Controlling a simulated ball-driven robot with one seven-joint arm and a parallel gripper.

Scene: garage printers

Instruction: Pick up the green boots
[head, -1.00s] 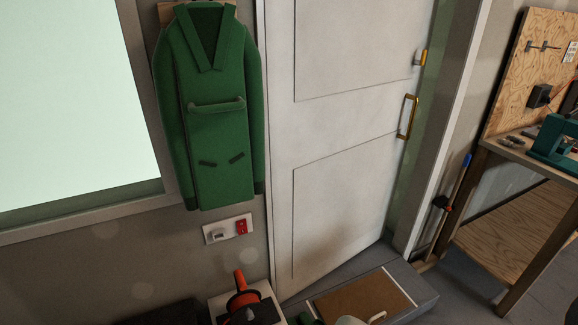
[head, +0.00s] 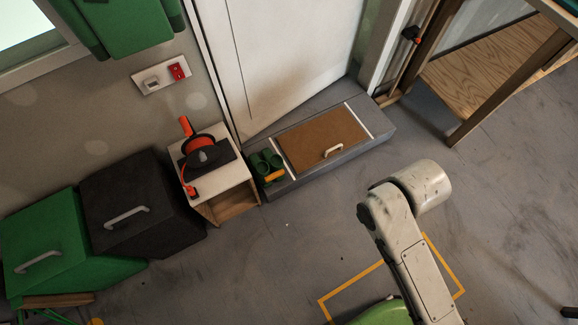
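The green boots (head: 265,165) stand close together at the left end of the low grey step in front of the door, just right of the small box stand. A yellow-orange part (head: 274,176) shows at their front. They look small, so fine detail is hard to make out. My white arm reaches up from the bottom right, on the floor side of the step and well apart from the boots. My gripper itself cannot be made out in this view.
A box stand (head: 235,204) with an orange reel (head: 199,146) is left of the boots. A brown mat (head: 318,135) with a pale handle lies right of them. Black (head: 133,215) and green (head: 75,249) bins line the wall. A wooden bench (head: 490,60) is at right. The middle floor is clear.

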